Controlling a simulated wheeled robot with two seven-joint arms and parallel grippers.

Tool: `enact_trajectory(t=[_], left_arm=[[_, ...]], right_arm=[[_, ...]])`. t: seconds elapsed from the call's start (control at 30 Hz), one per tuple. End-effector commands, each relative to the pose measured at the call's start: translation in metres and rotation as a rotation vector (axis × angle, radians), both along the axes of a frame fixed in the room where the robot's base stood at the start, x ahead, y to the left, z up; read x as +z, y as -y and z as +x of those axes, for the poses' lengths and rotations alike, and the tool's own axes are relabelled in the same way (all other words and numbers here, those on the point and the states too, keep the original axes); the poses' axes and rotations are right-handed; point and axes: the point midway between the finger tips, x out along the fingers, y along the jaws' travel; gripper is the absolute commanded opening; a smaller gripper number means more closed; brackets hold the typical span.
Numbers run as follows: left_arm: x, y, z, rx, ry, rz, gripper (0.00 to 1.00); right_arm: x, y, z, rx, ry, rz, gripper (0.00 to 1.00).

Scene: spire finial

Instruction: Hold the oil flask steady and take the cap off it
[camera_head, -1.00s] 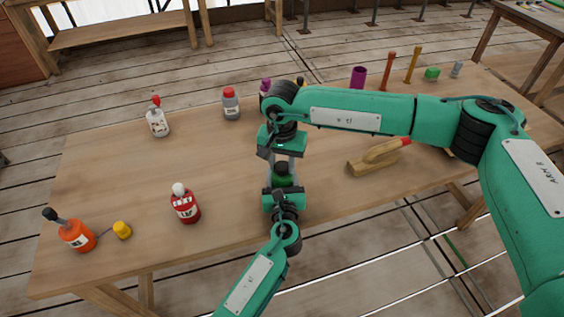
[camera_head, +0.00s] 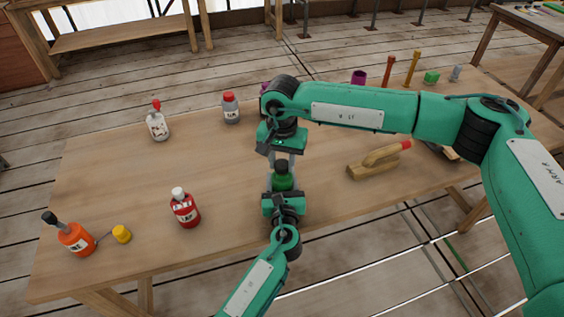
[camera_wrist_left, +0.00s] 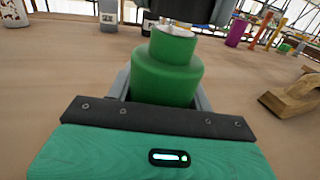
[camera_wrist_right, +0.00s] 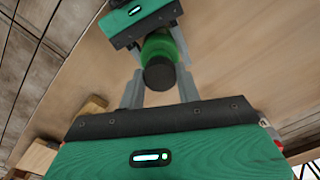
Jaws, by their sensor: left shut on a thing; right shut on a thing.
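The oil flask is a green bottle (camera_head: 283,183), upright near the table's front edge; its green body (camera_wrist_left: 167,72) fills the middle of the left wrist view. My left gripper (camera_head: 283,190) is shut around its body from the front. Its dark cap (camera_head: 281,165) is between the fingers of my right gripper (camera_head: 282,158), which is shut on it from above. The cap's round dark top also shows in the right wrist view (camera_wrist_right: 160,75). In the left wrist view a pale neck top (camera_wrist_left: 175,31) shows just below the dark cap; whether they still touch is unclear.
A red bottle (camera_head: 185,212), an orange bottle (camera_head: 76,240) and a yellow piece (camera_head: 122,234) stand to the left. A white bottle (camera_head: 157,125) and a grey bottle (camera_head: 231,109) stand behind. The table between is clear.

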Motion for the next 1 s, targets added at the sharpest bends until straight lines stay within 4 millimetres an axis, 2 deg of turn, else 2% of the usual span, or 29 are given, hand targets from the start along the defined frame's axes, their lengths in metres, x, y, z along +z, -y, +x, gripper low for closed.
enact_trajectory(t=[0.27, 0.6, 0.83, 0.87, 0.97, 1.0], left_arm=[[0.000, 0.000, 0.000, 0.000, 0.000, 0.000, 0.00], [0.000, 0.000, 0.000, 0.000, 0.000, 0.000, 0.00], [0.000, 0.000, 0.000, 0.000, 0.000, 0.000, 0.00], [0.000, 0.000, 0.000, 0.000, 0.000, 0.000, 0.55], [0.000, 0.000, 0.000, 0.000, 0.000, 0.000, 0.75], [0.000, 0.000, 0.000, 0.000, 0.000, 0.000, 0.77]], right_arm=[[0.001, 0.000, 0.000, 0.000, 0.000, 0.000, 0.06], [0.037, 0.000, 0.000, 0.000, 0.000, 0.000, 0.06], [0.040, 0.000, 0.000, 0.000, -0.001, -0.001, 0.06], [0.040, 0.000, 0.000, 0.000, -0.001, 0.000, 0.06], [0.040, 0.000, 0.000, 0.000, -0.001, 0.000, 0.06], [0.040, 0.000, 0.000, 0.000, -0.001, 0.000, 0.06]])
